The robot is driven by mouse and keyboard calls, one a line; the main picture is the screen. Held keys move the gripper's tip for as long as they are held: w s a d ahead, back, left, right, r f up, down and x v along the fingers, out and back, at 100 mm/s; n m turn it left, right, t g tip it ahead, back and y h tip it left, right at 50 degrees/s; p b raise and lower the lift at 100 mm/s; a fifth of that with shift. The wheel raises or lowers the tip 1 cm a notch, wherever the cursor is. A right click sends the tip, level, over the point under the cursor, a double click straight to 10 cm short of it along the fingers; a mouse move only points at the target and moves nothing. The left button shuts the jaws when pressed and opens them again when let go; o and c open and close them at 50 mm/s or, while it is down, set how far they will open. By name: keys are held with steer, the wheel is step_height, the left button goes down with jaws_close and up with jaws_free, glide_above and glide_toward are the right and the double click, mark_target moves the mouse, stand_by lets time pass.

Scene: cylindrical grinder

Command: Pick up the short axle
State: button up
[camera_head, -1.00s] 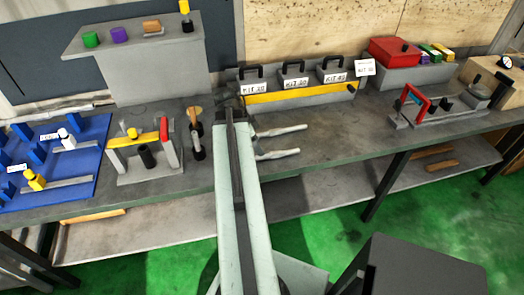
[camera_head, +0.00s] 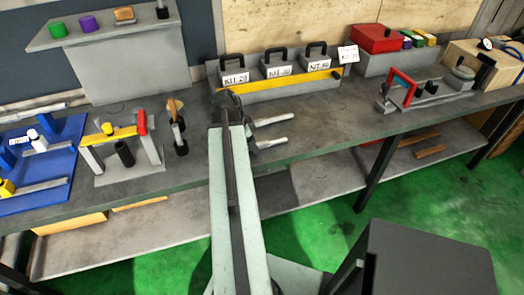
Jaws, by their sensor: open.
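The blue rack (camera_head: 70,165) at the left bench end holds grey bars, one by a white knob (camera_head: 39,144) and one by a yellow knob (camera_head: 6,188). Small white labels are too blurred to read, and I cannot tell which piece, if any, is the short axle. The rack's left side is cut off by the picture edge. My arm reaches over the bench front. My gripper (camera_head: 276,131) points right over the middle of the bench, its two pale fingers apart with nothing between them. It is well to the right of the blue rack.
A stand with a yellow bar and red handle (camera_head: 141,122) and an upright tool (camera_head: 180,137) stand between rack and arm. Labelled kit boxes (camera_head: 286,76) are behind my gripper. A red-framed fixture (camera_head: 403,87) stands farther right. The bench between is clear.

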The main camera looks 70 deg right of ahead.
steer(key=shift+r, duration=0.1)
jaws_close()
stand_by(1.2)
